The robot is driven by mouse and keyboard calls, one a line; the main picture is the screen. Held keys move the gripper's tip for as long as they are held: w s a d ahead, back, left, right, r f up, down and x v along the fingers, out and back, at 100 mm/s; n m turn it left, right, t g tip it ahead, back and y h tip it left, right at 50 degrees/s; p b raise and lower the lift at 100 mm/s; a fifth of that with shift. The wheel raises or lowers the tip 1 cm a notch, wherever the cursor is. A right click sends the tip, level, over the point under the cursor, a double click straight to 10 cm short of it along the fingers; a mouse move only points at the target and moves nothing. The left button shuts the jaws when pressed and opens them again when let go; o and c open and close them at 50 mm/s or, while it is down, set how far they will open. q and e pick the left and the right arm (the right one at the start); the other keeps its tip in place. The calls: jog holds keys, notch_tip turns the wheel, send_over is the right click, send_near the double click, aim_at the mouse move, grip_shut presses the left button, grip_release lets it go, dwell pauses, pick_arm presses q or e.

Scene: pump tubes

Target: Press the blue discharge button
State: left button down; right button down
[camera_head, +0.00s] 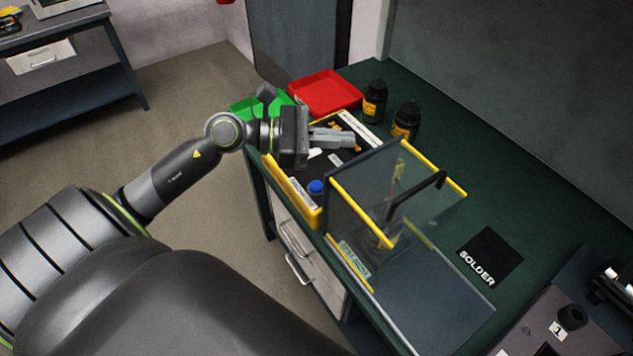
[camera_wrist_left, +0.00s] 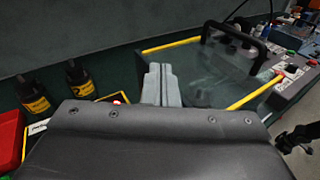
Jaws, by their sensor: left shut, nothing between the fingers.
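The blue button (camera_head: 316,187) sits on the front part of a black panel with a yellow edge (camera_head: 291,190), just left of a clear guard box. My left gripper (camera_head: 352,138) is over the back part of this panel, behind the blue button and apart from it. Its fingers are together and hold nothing. In the left wrist view the shut fingers (camera_wrist_left: 161,86) point toward the clear box, and the blue button does not show there. My right gripper is in neither view.
The clear box with yellow edges and a black handle (camera_head: 415,195) stands right of the panel. A red tray (camera_head: 326,93), a green tray (camera_head: 262,104) and two dark bottles (camera_head: 405,120) are behind. A black SOLDER mat (camera_head: 490,256) lies at right on the green bench.

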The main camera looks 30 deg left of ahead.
pick_arm(q)
jog(key=a+f+m+g+y, duration=0.1)
jog(key=f+m+g+y, duration=0.1)
jog(key=m, duration=0.2)
jog(key=m+g+y, duration=0.2)
jog(key=m+y, duration=0.1)
jog(key=y, duration=0.2)
send_over(311, 185)
notch_tip(311, 185, down, 2)
jog(key=shift+f, duration=0.1)
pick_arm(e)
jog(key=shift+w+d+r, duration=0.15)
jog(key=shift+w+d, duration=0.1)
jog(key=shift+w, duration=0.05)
pick_arm(q)
jog(key=shift+f, duration=0.15)
